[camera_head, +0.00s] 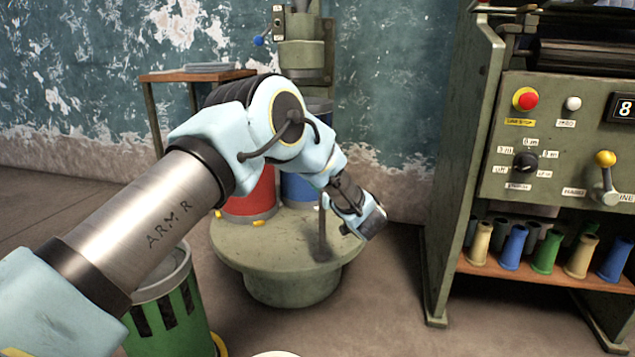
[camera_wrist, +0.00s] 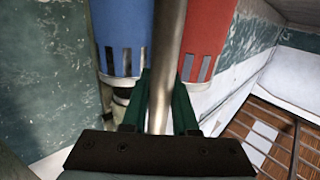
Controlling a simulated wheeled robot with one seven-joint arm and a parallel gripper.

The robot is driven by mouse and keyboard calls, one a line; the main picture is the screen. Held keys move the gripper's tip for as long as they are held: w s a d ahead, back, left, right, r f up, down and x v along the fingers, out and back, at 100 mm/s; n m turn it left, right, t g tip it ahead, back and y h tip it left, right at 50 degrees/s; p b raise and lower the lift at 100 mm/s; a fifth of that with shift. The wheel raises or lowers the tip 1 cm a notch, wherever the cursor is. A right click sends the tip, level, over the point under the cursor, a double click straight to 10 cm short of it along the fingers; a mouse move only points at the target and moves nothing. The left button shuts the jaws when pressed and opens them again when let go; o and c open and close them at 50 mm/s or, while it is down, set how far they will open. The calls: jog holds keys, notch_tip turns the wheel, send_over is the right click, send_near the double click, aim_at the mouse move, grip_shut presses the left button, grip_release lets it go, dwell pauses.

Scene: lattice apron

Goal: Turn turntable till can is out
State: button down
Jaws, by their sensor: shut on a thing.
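The round grey-green turntable (camera_head: 285,243) stands low at the middle of the head view. On it are a red can (camera_head: 252,196) and a blue can (camera_head: 298,188), both partly hidden behind my arm. The wrist view shows the blue can (camera_wrist: 123,40) at left and the red can (camera_wrist: 208,40) at right, each with slots. An upright metal post (camera_head: 320,235) rises near the turntable's right front edge. My gripper (camera_wrist: 163,100) is shut on this post, which runs between its green fingers. The fingertips are hard to make out in the head view.
A green bin with dark stripes (camera_head: 172,305) stands close at the turntable's front left. A machine with a control panel (camera_head: 555,140) and a shelf of coloured spools (camera_head: 545,252) stands at right. A machine head (camera_head: 302,50) is behind the turntable. Bare floor lies right of it.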

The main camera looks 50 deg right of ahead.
dwell(0.3)
jog(key=c, duration=0.7)
grip_release()
jog(key=p+v, duration=0.3)
jog(key=v, duration=0.7)
jog(key=shift+s+a, duration=0.2)
jog(key=shift+s, duration=0.15)
